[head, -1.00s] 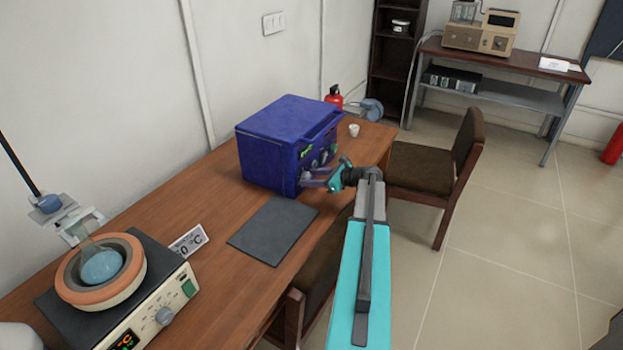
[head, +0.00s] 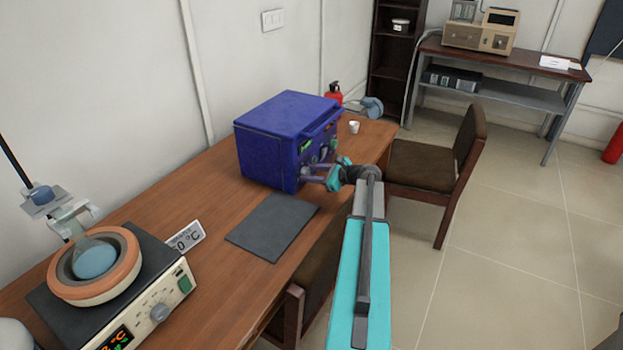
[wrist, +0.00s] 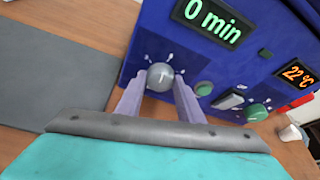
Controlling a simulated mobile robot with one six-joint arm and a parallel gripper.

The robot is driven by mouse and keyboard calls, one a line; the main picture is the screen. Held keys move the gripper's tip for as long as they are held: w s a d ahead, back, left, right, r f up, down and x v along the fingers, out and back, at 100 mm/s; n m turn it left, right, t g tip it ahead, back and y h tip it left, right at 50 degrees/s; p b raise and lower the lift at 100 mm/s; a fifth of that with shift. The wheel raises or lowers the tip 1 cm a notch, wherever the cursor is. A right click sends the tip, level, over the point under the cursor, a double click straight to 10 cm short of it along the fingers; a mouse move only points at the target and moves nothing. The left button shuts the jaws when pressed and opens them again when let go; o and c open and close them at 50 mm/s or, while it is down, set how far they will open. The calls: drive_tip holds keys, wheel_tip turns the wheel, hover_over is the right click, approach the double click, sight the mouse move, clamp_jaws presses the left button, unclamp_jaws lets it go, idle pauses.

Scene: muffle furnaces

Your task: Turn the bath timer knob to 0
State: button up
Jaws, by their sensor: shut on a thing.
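The bath is a blue box (head: 285,140) on the wooden table, its control front facing right. In the wrist view its front panel (wrist: 225,70) is tilted. The timer knob (wrist: 160,76) is a round grey dial with a light mark on its face and white marks on the panel around it. The green timer display (wrist: 212,22) above it reads 0 min. My gripper (wrist: 159,88) is shut on this knob, one pale finger at each side. In the head view my gripper (head: 312,178) is at the box's lower front, and the knob cannot be made out there.
An orange display (wrist: 298,75) reads 22 °C, above a green knob (wrist: 257,112). A dark mat (head: 272,226) lies before the bath. A heating device with a bowl (head: 155,295) stands at the near left. A white cup (head: 354,127) and a chair (head: 440,165) are nearby.

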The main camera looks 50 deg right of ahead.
drive_tip(key=shift+a+f+n+t+h+b, duration=0.35)
drive_tip(key=shift+n+b, duration=0.5)
drive_tip(key=shift+b, duration=1.05)
drive_tip(key=shift+d+n+t+h+b, duration=0.2)
drive_tip(key=shift+n+h+b, duration=0.5)
drive_tip(key=shift+b, duration=1.2)
drive_tip(key=shift+a+n+b, duration=0.1)
drive_tip(key=shift+n+b, duration=0.35)
drive_tip(key=shift+b, duration=0.2)
drive_tip(key=shift+r+n+t+b, duration=0.15)
drive_tip(key=shift+n+t+b, duration=0.15)
drive_tip(key=shift+b, duration=0.25)
drive_tip(key=o, duration=1.1)
drive_tip(key=shift+r, duration=0.2)
